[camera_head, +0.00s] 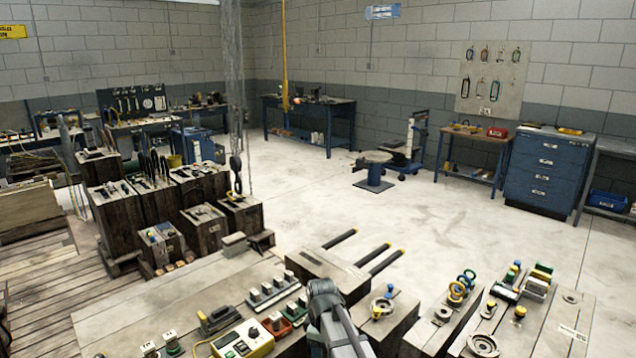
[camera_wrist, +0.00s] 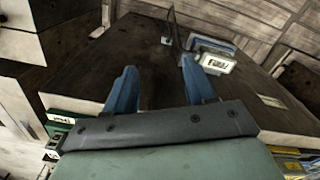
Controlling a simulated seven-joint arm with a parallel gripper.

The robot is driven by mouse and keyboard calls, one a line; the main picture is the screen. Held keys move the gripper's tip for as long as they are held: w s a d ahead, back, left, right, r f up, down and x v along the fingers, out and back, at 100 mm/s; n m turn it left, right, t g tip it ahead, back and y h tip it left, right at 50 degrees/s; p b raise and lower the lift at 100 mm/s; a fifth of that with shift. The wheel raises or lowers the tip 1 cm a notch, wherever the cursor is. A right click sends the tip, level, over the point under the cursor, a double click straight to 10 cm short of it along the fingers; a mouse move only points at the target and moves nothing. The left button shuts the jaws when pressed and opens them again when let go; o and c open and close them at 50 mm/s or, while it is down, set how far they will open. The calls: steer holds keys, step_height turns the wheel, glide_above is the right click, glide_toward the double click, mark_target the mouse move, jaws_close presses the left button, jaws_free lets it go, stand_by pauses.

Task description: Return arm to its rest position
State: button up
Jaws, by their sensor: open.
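My arm reaches in from the bottom of the head view, over the wooden workbench (camera_head: 140,325). Its grey end shows near the bottom middle; the fingers cannot be made out there. In the wrist view my gripper (camera_wrist: 163,88) shows two blue fingers standing apart with nothing between them. Beyond them is a dark wooden surface (camera_wrist: 140,45). A blue and white labelled item (camera_wrist: 215,62) lies past the right fingertip; I cannot tell whether they touch.
A yellow control box (camera_head: 243,340) and a row of small blocks (camera_head: 272,290) lie left of my arm. Wooden blocks with rings and fittings (camera_head: 450,312) stand to the right. Concrete floor (camera_head: 430,215) is open behind. A blue drawer cabinet (camera_head: 546,170) stands at the wall.

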steer(key=s+d+f+m, duration=1.3)
steer(key=d+f+m, duration=0.1)
steer(key=d, duration=0.3)
steer(key=s+f+g, duration=0.3)
steer(key=s+f, duration=0.7)
steer(key=s, duration=0.4)
steer(key=s+f+g, duration=0.3)
steer(key=s+f, duration=0.7)
steer(key=s, duration=0.5)
steer(key=shift+s+a+g, duration=0.15)
steer(key=shift+g, duration=0.25)
